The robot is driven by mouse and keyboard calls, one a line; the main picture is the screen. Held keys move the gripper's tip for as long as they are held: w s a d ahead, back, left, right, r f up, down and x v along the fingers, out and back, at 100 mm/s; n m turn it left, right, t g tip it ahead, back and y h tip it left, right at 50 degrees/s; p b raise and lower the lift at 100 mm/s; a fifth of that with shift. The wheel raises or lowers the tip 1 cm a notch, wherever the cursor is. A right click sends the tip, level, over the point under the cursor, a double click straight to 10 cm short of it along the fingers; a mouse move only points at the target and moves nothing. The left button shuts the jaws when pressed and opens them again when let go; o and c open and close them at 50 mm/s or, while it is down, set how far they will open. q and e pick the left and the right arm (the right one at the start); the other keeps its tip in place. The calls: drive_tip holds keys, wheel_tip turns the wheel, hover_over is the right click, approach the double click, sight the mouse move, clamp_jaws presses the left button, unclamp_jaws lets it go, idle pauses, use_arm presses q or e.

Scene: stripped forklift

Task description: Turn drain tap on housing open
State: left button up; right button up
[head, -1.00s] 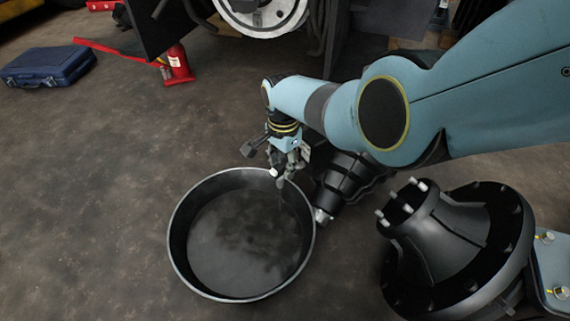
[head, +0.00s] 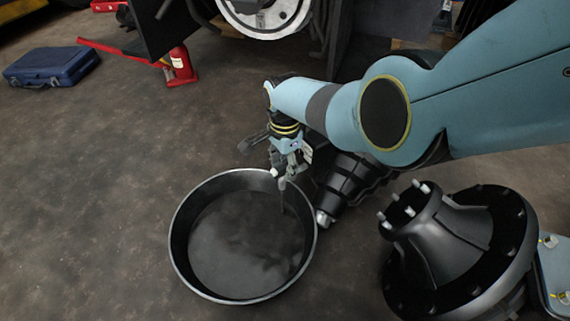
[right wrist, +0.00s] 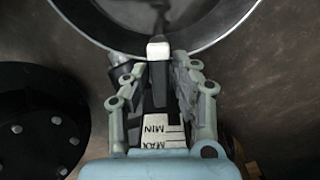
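In the right wrist view, the fingers of my right gripper (right wrist: 158,78) stand close on both sides of a narrow dark piece with a pale tip (right wrist: 158,48), which looks like the drain tap. They appear shut on it. The pale tip also shows in the head view. A white MIN/MAX label (right wrist: 162,138) lies between the fingers nearer the wrist. The housing is mostly hidden behind gripper and arm. A thin dark streak drops into the pan. My left gripper is out of view.
The round pan, with dark wet-looking contents, stands on the floor. A black flanged cone-shaped part (head: 455,245) with studs stands to the right. A red jack (head: 181,67), a blue case (head: 52,67) and a wheel lie at the back. The floor on the left is clear.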

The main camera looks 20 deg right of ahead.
sight(285, 165)
drive_tip(key=shift+r, duration=0.1)
drive_tip(key=shift+w+r, duration=0.1)
drive_tip(key=shift+r, duration=0.35)
wheel_tip(285, 165, up, 11)
idle(0.5)
